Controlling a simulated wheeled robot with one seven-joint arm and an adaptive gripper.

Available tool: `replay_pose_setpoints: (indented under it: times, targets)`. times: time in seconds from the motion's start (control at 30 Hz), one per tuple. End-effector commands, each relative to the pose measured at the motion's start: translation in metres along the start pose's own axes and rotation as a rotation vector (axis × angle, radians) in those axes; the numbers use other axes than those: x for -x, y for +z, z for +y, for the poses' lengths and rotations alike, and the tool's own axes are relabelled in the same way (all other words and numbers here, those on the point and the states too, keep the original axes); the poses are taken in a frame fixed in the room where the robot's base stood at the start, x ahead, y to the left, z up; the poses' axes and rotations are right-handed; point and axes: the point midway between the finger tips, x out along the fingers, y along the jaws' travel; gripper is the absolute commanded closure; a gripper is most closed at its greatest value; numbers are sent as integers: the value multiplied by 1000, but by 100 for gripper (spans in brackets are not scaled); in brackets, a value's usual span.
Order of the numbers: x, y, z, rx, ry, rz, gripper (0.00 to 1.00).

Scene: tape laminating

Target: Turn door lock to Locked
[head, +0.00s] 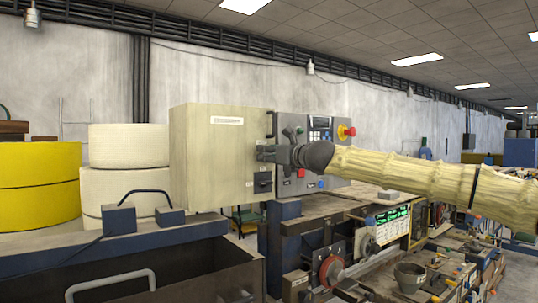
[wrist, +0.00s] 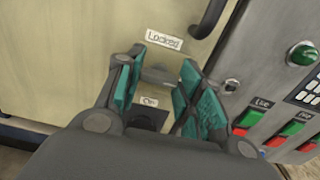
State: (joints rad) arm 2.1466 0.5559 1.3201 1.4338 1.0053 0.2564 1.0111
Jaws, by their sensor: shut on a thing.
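The door lock (wrist: 158,75) is a small grey knob on the beige cabinet door (wrist: 80,50). A white "Locked" label (wrist: 164,39) sits above it, and a smaller label (wrist: 149,101), hard to read, sits below it. My gripper (wrist: 160,80) has its teal pads on either side of the knob and is shut on it. The pads hide part of the knob, so I cannot tell exactly which label it points to. In the head view my gripper (head: 268,153) is at the right edge of the cabinet door (head: 215,160), and it hides the lock there.
A grey control panel (head: 283,130) with a red emergency button (head: 349,132) and switches is right of the door. A dark door handle (wrist: 212,18) is close above the gripper. White rolls (head: 128,146) and a yellow roll (head: 38,185) stand left. A cluttered workbench (head: 430,265) lies below my arm.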

Motion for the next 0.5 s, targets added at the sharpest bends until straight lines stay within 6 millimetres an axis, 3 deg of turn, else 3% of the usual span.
replay_pose_setpoints:
  times: [0.27, 0.5]
  targets:
    - [0, -1, 0, 111, -2, 2, 87]
    - [0, -2, 1, 309, -2, 1, 87]
